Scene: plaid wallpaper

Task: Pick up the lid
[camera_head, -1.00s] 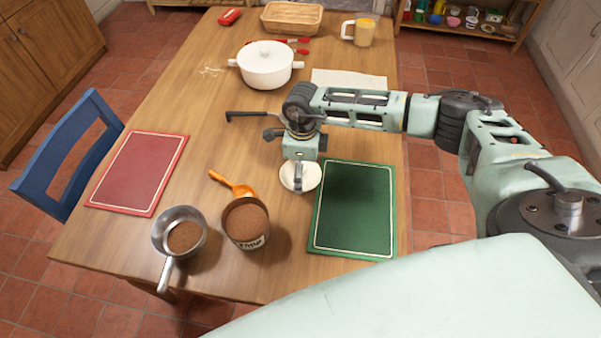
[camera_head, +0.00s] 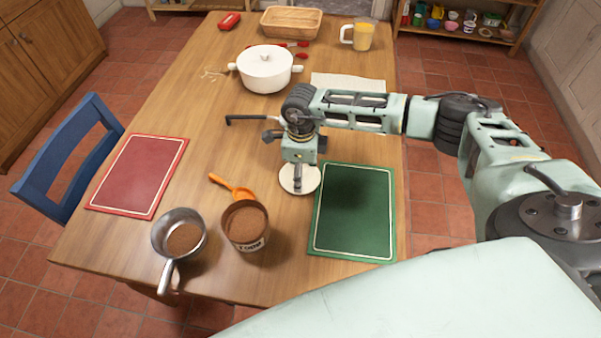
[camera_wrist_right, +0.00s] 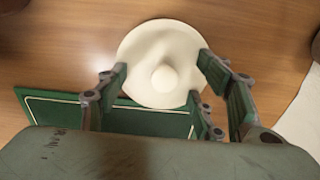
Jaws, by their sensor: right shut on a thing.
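The lid (camera_head: 312,181) is a round cream-white disc near the middle of the table, at the upper left corner of the green board. In the right wrist view the lid (camera_wrist_right: 145,45) shows a round knob at its middle. My right gripper (camera_head: 298,184) points down over the lid. In the wrist view its fingers (camera_wrist_right: 162,82) stand on both sides of the lid, and the gripper is shut on it. I cannot tell whether the lid is clear of the table. My left gripper is not in view.
A brown-filled canister (camera_head: 246,226), orange scoop (camera_head: 233,188) and saucepan (camera_head: 180,238) stand to the front left. The green board (camera_head: 354,212) lies right, the red board (camera_head: 139,175) left. A lidded white pot (camera_head: 265,75) and a yellow-filled jug (camera_head: 362,37) stand behind.

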